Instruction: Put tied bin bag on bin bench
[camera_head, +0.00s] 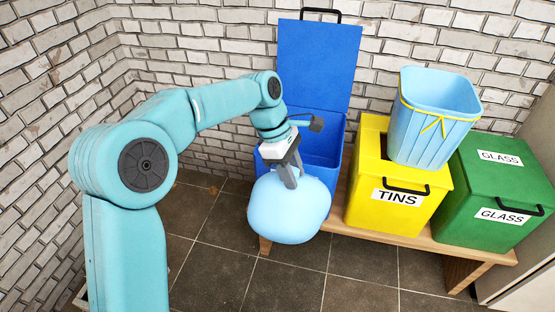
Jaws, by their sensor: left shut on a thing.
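The tied bin bag (290,210) is a smooth, rounded light blue bag. My left gripper (288,178) is shut on its top, pointing down. The bag hangs in front of the open blue bin, over the left front end of the wooden bin bench (445,257). It hides that part of the bench, so I cannot tell whether it touches it. My right gripper is not in view.
On the bench stand the blue bin (326,150) with its lid raised, a yellow TINS bin (371,210) and a green GLASS bin (508,165). A light blue tub (435,125) with a yellow tie sits on the yellow bin. Brick walls stand behind and left. Dark floor tiles (220,275) lie clear in front.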

